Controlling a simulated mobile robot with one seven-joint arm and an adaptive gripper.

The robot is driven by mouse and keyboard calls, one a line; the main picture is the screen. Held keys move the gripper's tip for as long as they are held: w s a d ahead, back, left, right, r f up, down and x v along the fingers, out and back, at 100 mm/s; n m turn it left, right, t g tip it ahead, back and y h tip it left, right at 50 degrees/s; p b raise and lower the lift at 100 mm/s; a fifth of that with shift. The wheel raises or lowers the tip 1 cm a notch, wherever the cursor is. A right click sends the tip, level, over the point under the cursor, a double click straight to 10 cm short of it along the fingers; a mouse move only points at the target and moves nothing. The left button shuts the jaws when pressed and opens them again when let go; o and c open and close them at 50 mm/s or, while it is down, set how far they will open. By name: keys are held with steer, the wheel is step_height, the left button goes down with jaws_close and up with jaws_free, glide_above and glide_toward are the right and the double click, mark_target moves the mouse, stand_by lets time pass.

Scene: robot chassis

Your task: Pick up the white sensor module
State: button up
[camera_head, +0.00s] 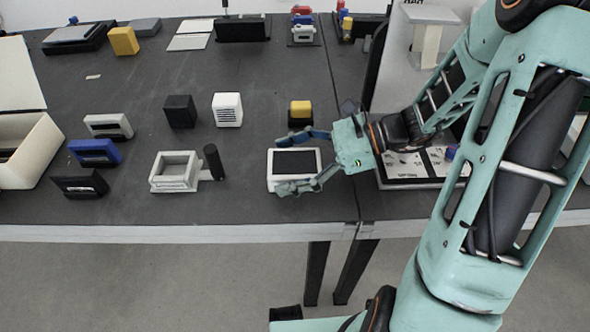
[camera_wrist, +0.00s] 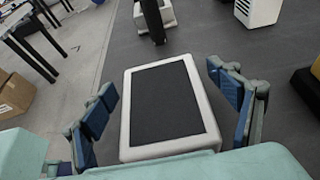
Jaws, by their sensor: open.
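A white box-like module with a dark flat top panel (camera_head: 270,182) lies on the dark table near its front edge. It also fills the middle of the wrist view (camera_wrist: 127,115). My gripper (camera_head: 281,165) is open, with one finger on each long side of this module. In the wrist view the blue-padded fingers (camera_wrist: 162,85) show gaps to both its sides, so it is not gripped. A white slatted cube (camera_head: 227,110) stands farther back to the left; its corner shows in the wrist view (camera_wrist: 259,10). No label shows which is the sensor module.
A grey frame (camera_head: 155,183) with a black cylinder (camera_head: 213,162) stands left of my gripper. A yellow-and-black block (camera_head: 301,110) is just behind it. A black cube (camera_head: 180,111) and white, blue and black boxes stand farther left. A panel board (camera_head: 405,170) is at right.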

mark_target(270, 169)
steer(key=x, duration=0.3)
steer(key=shift+a+f+b, duration=0.15)
steer(key=shift+f+b, duration=0.1)
steer(key=shift+b, duration=0.1)
steer(key=shift+f, duration=0.1)
steer(key=c, duration=1.4)
steer(key=shift+s, duration=0.1)
